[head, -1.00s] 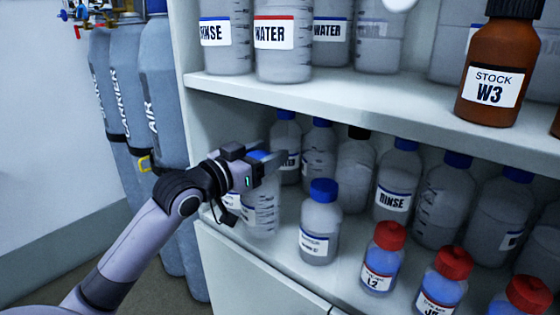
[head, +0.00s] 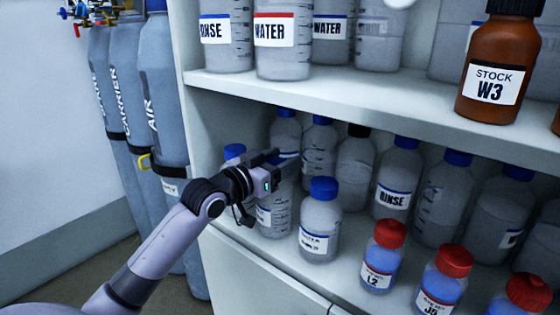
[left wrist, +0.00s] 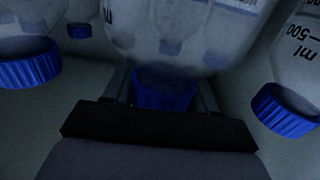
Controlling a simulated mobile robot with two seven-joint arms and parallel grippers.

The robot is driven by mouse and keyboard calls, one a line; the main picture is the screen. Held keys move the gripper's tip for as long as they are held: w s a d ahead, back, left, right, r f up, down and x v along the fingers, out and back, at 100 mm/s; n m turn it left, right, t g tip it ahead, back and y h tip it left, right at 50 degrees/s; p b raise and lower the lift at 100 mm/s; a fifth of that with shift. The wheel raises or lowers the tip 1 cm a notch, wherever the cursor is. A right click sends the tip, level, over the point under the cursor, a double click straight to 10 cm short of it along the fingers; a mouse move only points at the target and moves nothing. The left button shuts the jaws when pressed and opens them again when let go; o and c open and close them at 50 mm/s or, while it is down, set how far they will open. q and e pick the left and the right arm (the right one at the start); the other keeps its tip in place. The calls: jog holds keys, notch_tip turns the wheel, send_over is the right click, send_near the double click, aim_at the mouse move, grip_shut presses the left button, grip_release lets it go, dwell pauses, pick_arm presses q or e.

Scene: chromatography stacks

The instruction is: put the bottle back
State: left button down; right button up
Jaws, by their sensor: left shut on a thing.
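My left gripper (head: 278,160) is shut on a clear bottle (head: 277,212) with a blue cap, at the left end of the lower shelf. In the left wrist view the blue cap (left wrist: 163,92) sits between the two fingers, with the clear body beyond it. The bottle looks upright and stands at or very near the shelf surface; I cannot tell whether it touches. In the head view the gripper hides its cap and upper part. A blue-capped bottle (head: 320,222) stands just to its right, and another blue cap (head: 234,151) shows behind my wrist. My right gripper is not in view.
More blue-capped bottles (head: 398,180) and one black-capped bottle (head: 355,170) fill the lower shelf (head: 345,275). Red-capped bottles (head: 383,258) stand along its front. Large bottles and a brown stock bottle (head: 495,65) stand on the upper shelf (head: 400,95). Gas cylinders (head: 160,100) stand left.

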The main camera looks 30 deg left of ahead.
pick_arm(q)
jog(key=shift+c, duration=1.7)
grip_release()
jog(key=shift+f, duration=0.15)
jog(key=shift+s, duration=0.1)
jog(key=s+a, duration=0.1)
jog(key=s, duration=1)
jog(key=shift+s+a+b, duration=0.35)
jog(key=shift+a+b, duration=0.05)
